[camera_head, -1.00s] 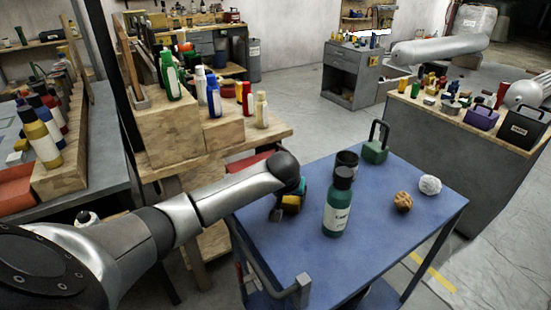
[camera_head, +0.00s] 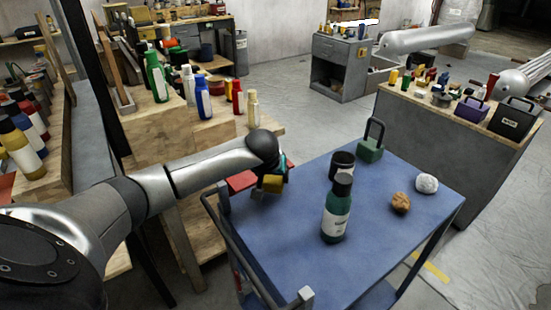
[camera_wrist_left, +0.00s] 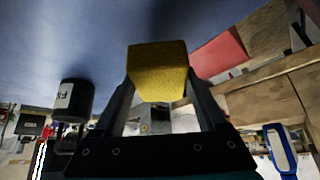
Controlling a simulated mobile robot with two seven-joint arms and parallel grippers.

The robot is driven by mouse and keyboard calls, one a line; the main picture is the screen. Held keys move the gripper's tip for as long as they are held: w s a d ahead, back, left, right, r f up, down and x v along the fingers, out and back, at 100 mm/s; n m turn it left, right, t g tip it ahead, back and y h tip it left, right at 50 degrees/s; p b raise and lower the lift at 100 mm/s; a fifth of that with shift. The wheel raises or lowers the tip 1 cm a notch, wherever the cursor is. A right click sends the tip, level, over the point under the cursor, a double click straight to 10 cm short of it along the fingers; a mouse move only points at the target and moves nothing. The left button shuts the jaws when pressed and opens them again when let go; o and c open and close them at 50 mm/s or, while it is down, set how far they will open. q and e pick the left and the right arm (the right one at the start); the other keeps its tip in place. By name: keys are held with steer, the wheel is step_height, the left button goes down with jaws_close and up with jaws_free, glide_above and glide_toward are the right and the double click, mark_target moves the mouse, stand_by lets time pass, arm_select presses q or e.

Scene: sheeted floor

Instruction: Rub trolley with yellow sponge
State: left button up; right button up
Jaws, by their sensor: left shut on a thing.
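The trolley (camera_head: 290,225) has a blue top and a dark push handle at its near left. My left gripper (camera_head: 270,183) is over the trolley's far left part, shut on the yellow sponge (camera_head: 272,184). In the left wrist view the sponge (camera_wrist_left: 158,70) sits between the two dark fingers (camera_wrist_left: 158,105), with the blue top close beyond it. Whether the sponge touches the top is hard to tell.
A brown crumpled ball (camera_head: 400,202) and a white one (camera_head: 426,183) lie at right. The trolley top's near middle is clear.

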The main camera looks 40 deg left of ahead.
arm_select(q)
steer(key=shift+a+r+p, duration=0.15)
steer(key=shift+r+p, duration=0.35)
steer(key=shift+r, duration=0.45)
steer(key=shift+r+p, duration=0.8)
steer(key=shift+r, duration=0.45)
